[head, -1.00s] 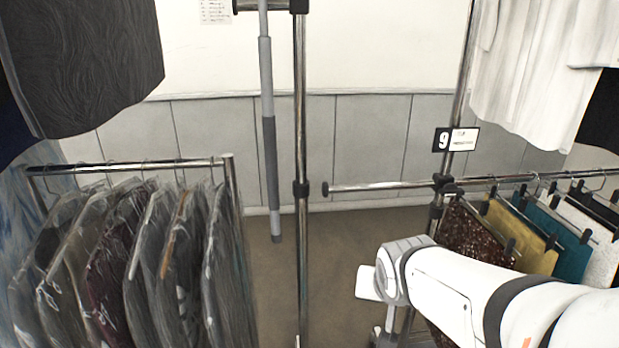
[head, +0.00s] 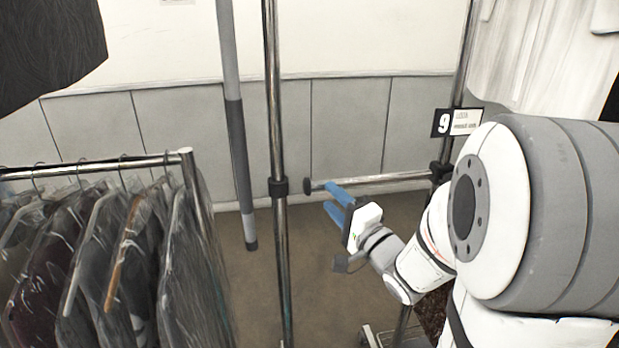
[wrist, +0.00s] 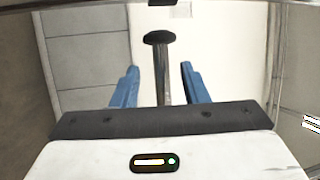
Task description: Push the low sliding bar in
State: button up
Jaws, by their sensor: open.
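The low sliding bar (head: 386,179) is a chrome rod with a black end cap (head: 307,186), sticking out to the left from the right-hand rack post at the number 9 sign. Its capped end is close to a chrome upright with a black collar. My gripper (head: 336,198) has blue fingers and is open beside the bar, near its capped end. In the wrist view the bar (wrist: 162,75) runs between the two open fingers (wrist: 156,88), with the cap (wrist: 159,37) beyond the fingertips. I cannot tell whether the fingers touch the bar.
A chrome upright (head: 276,230) stands just left of the cap, and a grey pole (head: 240,150) hangs left of that. A rack of covered garments (head: 110,250) fills the lower left. The number 9 sign (head: 457,122) is on the right post. Bare floor lies between the racks.

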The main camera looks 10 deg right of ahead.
jog(key=shift+w+a+r+p, duration=0.25)
jog(key=shift+w+r+p, duration=0.15)
jog(key=shift+w+p, duration=0.25)
jog(key=f+p+x, duration=0.1)
jog(key=p+x, duration=0.1)
jog(key=x, duration=0.4)
jog(key=shift+r, duration=0.35)
jog(key=shift+w, duration=0.15)
grip_shut()
